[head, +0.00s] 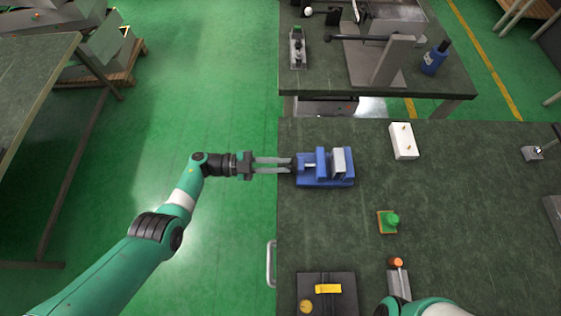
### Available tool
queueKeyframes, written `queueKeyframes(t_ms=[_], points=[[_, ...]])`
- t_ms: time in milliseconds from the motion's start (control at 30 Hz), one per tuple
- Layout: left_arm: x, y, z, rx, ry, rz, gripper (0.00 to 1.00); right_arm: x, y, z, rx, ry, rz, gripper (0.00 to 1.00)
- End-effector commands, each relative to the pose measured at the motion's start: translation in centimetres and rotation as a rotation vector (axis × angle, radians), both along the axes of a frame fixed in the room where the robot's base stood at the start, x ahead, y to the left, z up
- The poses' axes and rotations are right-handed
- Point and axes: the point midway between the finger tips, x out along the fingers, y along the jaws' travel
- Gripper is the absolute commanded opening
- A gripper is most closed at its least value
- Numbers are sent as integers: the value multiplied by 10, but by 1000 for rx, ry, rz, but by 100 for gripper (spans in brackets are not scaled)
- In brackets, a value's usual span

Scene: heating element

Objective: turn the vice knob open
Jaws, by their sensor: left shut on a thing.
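The blue vice (325,181) stands near the left edge of the dark green table, with pale metal jaws on its top. My left gripper (289,164) comes in from the left. Its two long fingers reach the left end of the vice and are shut on the vice knob, which is mostly hidden between the fingertips. Only a part of my right arm shows at the bottom edge, and the right gripper is out of the picture.
A white block (403,141) lies to the right of the vice. A green-topped piece (388,221) and an orange-topped tool (398,265) stand nearer. A dark plate with yellow parts (343,285) lies at the front left. The table's middle right is clear.

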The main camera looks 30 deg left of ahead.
Motion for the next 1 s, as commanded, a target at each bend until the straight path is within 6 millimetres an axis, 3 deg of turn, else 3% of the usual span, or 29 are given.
queueKeyframes(t_ms=[500,1000], points=[[-1,0,0,-198,387,1,0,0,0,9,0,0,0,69],[-1,-1,0,-266,522,0,0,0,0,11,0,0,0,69]])
